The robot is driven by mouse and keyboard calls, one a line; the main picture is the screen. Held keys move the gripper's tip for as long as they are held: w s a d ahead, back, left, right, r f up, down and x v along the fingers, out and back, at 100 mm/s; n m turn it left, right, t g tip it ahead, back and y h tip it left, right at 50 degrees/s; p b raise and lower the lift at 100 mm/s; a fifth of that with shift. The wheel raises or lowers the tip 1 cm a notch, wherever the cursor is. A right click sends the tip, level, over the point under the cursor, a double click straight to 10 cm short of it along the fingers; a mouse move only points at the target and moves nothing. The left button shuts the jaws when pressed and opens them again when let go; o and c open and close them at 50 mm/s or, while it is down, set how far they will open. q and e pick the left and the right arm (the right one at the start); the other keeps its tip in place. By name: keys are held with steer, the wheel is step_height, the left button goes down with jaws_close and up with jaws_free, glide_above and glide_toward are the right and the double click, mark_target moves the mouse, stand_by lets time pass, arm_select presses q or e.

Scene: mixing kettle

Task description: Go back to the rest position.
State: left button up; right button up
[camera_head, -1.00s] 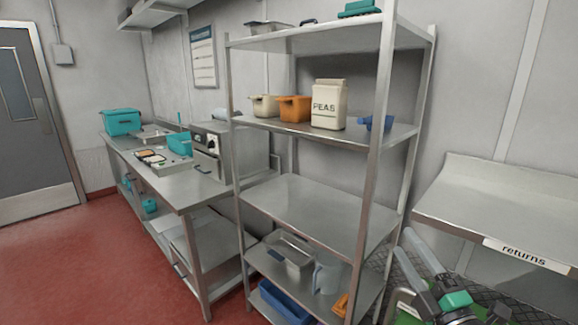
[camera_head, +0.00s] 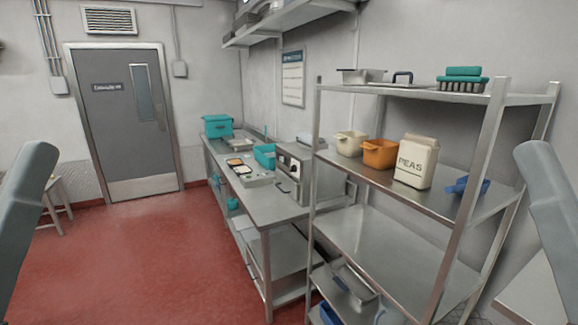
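The grey links of my two arms stand upright at the left and right edges of the head view. Neither gripper shows, so I cannot see whether they hold anything. The task names no object. The nearest thing is a steel shelf rack (camera_head: 375,240) on the right, holding a cream tub (camera_head: 350,144), an orange tub (camera_head: 380,154), a bag marked PEAS (camera_head: 415,162) and a blue item (camera_head: 470,187) on its upper middle shelf.
A steel workbench (camera_head: 262,205) with a grey appliance (camera_head: 297,165) and a teal box (camera_head: 217,126) runs back along the wall. A stool (camera_head: 56,195) stands at the left, near a grey door (camera_head: 120,120). The red floor (camera_head: 140,255) is clear.

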arm_select(q)
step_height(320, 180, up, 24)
steer(key=p, duration=2)
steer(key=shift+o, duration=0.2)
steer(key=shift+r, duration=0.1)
